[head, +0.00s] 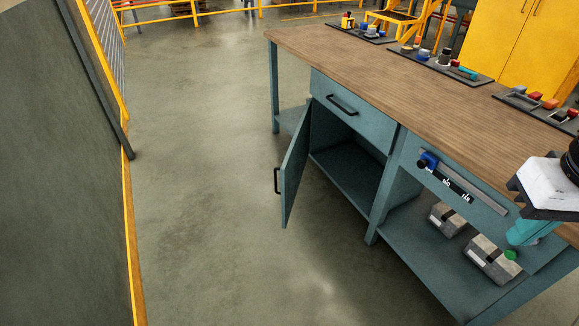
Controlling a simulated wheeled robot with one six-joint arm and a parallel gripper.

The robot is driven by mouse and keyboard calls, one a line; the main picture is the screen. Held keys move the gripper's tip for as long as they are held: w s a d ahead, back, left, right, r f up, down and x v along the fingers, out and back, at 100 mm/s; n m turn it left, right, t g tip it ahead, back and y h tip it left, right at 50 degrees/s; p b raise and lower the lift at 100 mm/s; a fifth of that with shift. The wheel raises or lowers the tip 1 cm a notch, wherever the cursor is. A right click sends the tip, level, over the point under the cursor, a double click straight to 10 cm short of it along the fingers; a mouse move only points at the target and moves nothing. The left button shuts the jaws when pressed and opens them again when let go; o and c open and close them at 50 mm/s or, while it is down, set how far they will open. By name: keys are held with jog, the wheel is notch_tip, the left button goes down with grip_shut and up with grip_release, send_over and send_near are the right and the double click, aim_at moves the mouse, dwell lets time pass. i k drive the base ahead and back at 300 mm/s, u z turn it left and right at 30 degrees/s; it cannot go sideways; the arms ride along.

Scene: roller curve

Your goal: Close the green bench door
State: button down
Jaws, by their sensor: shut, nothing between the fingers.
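The green bench door (295,165) stands wide open, swung out from the left side of the cabinet compartment (345,165) under the bench. Its black handle (277,181) is on the outer face, near the free edge. The compartment's inside shows and looks empty. My gripper (525,230) is at the right edge of the view, beside the bench's right part. It is shut and empty, well to the right of the door and not touching it. Part of my arm is cut off by the picture edge.
A closed drawer (345,102) is above the compartment. Grey metal blocks (492,258) sit on the bench's lower shelf. Trays with small parts line the wooden top (380,75). A dark panel with a yellow edge (60,180) stands at left. The floor (200,180) between is clear.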

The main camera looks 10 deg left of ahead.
aim_at(292, 168)
jog(key=u, duration=0.7)
jog(key=i, duration=0.7)
jog(key=u, duration=0.9)
jog(key=i, duration=1.6)
jog(key=z, duration=1.3)
jog(key=i, duration=0.6)
jog(key=u, duration=0.1)
jog(key=k, duration=0.65)
jog(key=u, duration=0.1)
